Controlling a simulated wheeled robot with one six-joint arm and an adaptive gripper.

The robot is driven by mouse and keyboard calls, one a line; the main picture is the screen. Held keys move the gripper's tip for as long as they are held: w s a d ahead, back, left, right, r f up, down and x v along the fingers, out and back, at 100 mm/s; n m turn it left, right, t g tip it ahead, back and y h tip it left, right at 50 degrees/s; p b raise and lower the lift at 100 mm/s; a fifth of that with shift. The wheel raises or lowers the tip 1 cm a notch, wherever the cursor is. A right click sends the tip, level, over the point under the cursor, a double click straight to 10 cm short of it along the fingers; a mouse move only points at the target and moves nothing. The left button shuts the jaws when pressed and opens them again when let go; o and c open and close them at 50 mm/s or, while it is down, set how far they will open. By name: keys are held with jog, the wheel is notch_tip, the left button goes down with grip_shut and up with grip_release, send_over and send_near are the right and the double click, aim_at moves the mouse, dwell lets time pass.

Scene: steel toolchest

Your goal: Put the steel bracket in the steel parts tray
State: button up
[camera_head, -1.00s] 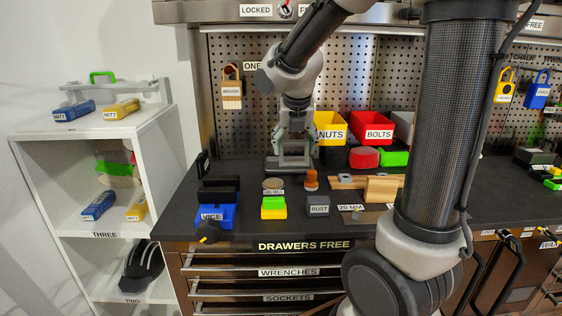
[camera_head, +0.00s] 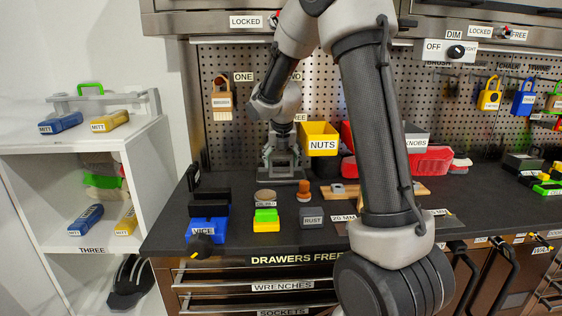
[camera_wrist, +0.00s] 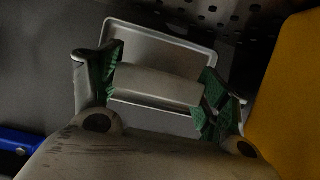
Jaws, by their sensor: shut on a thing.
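My gripper (camera_head: 281,158) points down at the back of the dark worktop, left of the yellow bin. In the wrist view, its green-padded fingers (camera_wrist: 160,88) are shut on the steel bracket (camera_wrist: 158,86), a pale grey bar-like piece lying across between them. The steel parts tray (camera_wrist: 150,30), grey with a raised rim, lies beyond the bracket in that view, partly hidden by the bracket and fingers. In the head view the tray (camera_head: 286,181) shows under the gripper. I cannot tell whether the bracket touches the tray.
The yellow NUTS bin (camera_head: 320,138) stands close right of my gripper; it also shows in the wrist view (camera_wrist: 292,90). The blue vice (camera_head: 208,222), a green and yellow block (camera_head: 266,220) and the RUST box (camera_head: 312,218) stand in front. Pegboard (camera_head: 225,140) rises behind.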

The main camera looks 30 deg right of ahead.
aim_at(281, 156)
jog(key=shift+w+d+f, duration=0.15)
jog(key=shift+w+f, duration=0.25)
jog(key=shift+f, duration=0.05)
jog(key=shift+f, duration=0.1)
jog(key=o, duration=1.1)
jog(key=v, duration=0.7)
jog(key=shift+s+r, duration=0.15)
jog(key=shift+r, duration=0.2)
